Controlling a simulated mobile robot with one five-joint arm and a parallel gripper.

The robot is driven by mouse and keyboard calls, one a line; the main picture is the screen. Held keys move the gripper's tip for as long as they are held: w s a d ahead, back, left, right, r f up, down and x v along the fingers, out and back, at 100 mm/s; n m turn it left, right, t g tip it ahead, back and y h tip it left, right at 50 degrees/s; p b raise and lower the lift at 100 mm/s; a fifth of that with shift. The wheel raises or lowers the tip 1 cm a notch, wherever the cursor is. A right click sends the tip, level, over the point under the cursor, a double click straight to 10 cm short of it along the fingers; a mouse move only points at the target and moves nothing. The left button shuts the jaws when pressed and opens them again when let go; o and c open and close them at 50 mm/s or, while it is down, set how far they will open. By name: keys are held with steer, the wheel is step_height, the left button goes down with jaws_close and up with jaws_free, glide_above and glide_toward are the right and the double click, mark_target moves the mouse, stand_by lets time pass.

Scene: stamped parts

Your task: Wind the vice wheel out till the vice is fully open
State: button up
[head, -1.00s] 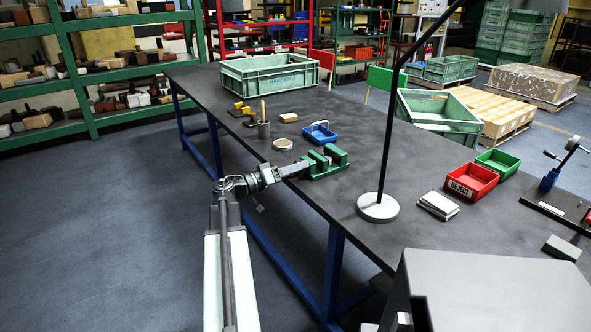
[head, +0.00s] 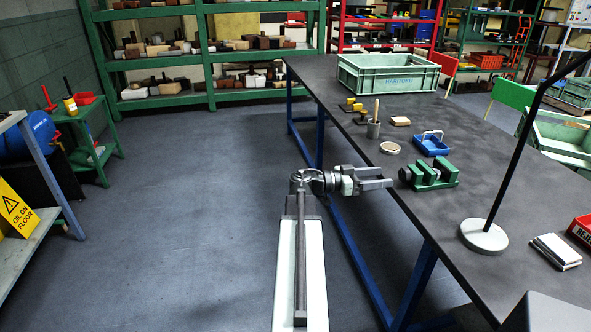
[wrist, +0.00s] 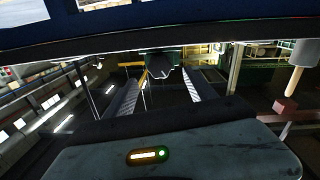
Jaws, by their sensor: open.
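The green vice (head: 445,174) sits at the near left edge of the dark bench. Its dark round wheel (head: 405,174) faces left, towards my gripper. A gap shows between the vice's green blocks, but I cannot tell how wide it is. My gripper (head: 388,177) is open and empty just left of the wheel, its two fingers pointing at it with a small space between. In the wrist view my two fingers (wrist: 160,92) stand apart, with a dark shape, probably the wheel, beyond them.
A green crate (head: 388,74) stands at the back.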

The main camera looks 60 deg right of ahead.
steer(key=w+a+r+n+t+p, duration=0.1)
steer(key=w+a+p, duration=0.4)
steer(key=w, duration=0.6)
steer(key=w+a+r+n+t+p, duration=0.1)
steer(key=w+a+n+t+p, duration=0.3)
steer(key=w, duration=0.7)
steer(key=a+t+p, duration=0.1)
steer(key=a+t, duration=0.1)
steer(key=a, duration=0.1)
steer(key=shift+w+t+h+p, duration=0.2)
steer(key=shift+t+h+p, duration=0.1)
steer(key=shift+h+p, duration=0.1)
steer(key=shift+o, duration=0.2)
steer(key=shift+r, duration=0.1)
